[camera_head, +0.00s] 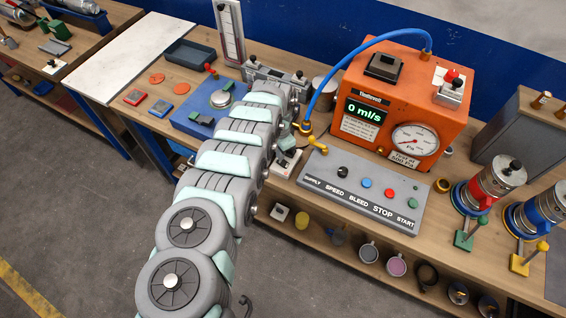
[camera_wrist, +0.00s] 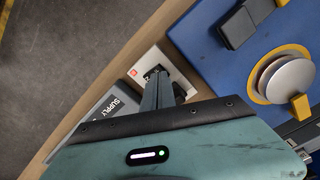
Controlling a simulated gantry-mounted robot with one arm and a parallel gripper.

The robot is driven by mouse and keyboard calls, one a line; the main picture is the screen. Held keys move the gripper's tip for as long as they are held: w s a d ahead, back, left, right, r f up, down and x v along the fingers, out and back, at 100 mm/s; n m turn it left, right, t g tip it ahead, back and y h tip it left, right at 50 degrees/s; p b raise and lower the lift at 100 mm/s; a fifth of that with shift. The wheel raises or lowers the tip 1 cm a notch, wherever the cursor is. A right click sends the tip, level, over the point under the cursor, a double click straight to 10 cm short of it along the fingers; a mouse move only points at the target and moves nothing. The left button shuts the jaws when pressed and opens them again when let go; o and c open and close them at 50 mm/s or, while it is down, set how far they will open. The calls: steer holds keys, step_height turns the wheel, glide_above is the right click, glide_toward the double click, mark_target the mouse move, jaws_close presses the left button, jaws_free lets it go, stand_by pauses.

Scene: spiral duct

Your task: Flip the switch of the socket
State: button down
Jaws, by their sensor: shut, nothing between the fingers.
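The socket (camera_wrist: 178,80) is a pale block near the table's front edge in the wrist view, with a small red switch (camera_wrist: 134,72) at its left end and a dark part beside the fingertips. It also shows in the head view (camera_head: 286,164), just below the end of my arm. My gripper (camera_wrist: 157,72) is shut and empty. Its fingers reach over the middle of the socket and hide part of it, with the red switch to the left of the tips. I cannot tell whether the tips touch the socket.
The grey control panel (camera_head: 362,190) stands right beside the socket. A blue plate (camera_wrist: 235,60) with a round metal disc lies on its other side. The orange flow unit (camera_head: 410,100) with a blue hose (camera_head: 345,58) stands behind. Open floor (camera_wrist: 60,50) lies beyond the front edge.

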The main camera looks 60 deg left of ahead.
steer(key=shift+f+b, duration=0.65)
steer(key=shift+f, duration=0.25)
stand_by(0.5)
steer(key=shift+r, duration=0.1)
step_height(320, 180, up, 7)
steer(key=p, duration=0.5)
steer(key=shift+p, duration=0.4)
stand_by(0.4)
